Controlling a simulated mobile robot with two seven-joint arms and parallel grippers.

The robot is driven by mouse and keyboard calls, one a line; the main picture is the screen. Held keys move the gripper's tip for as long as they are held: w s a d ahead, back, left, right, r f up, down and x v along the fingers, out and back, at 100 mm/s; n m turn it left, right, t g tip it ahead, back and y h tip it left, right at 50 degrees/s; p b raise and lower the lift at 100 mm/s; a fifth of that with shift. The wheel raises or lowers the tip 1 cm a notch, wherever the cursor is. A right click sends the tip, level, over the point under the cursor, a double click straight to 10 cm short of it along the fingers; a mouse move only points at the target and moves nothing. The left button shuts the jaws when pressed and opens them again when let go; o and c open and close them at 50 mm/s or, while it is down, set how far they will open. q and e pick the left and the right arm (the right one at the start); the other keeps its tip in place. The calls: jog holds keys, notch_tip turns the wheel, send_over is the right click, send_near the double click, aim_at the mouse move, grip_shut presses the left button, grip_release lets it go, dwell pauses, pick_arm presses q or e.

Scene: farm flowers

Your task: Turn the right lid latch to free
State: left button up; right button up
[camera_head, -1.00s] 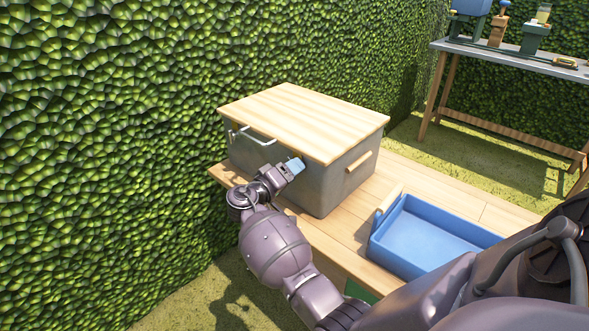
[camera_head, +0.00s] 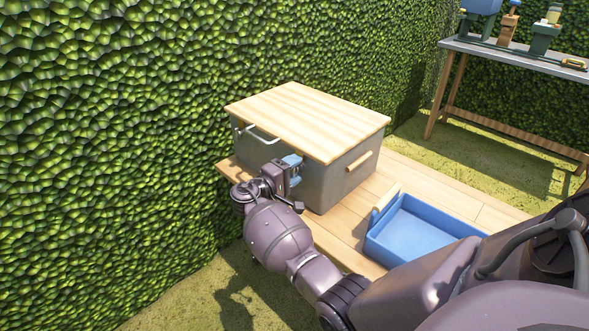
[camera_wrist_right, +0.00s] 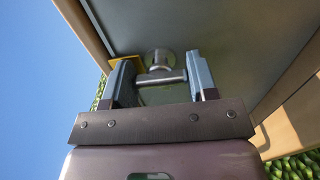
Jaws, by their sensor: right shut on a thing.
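The grey box (camera_head: 308,185) with a pale wooden lid (camera_head: 310,118) stands on a wooden bench. The lid looks closed. In the right wrist view, the right lid latch (camera_wrist_right: 160,77) is a short metal bar on a round mount against the grey box wall (camera_wrist_right: 225,30). My right gripper (camera_head: 293,163) is at the box front, below the lid's edge, and hides the latch in the head view. In the right wrist view, my right gripper (camera_wrist_right: 161,80) has one finger at each end of the bar and is shut on it. My left gripper is not in view.
A metal handle (camera_head: 262,136) sits at the lid's front left, and a wooden grip (camera_head: 359,160) is on the box's right side. A blue tray (camera_head: 420,230) lies to the right on the bench (camera_head: 395,181). A hedge (camera_head: 110,140) rises close at the left.

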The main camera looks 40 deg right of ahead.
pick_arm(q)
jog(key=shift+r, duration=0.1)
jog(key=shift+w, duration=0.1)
pick_arm(e)
jog(key=o, duration=0.9)
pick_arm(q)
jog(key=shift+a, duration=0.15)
pick_arm(e)
jog(key=shift+a, duration=0.15)
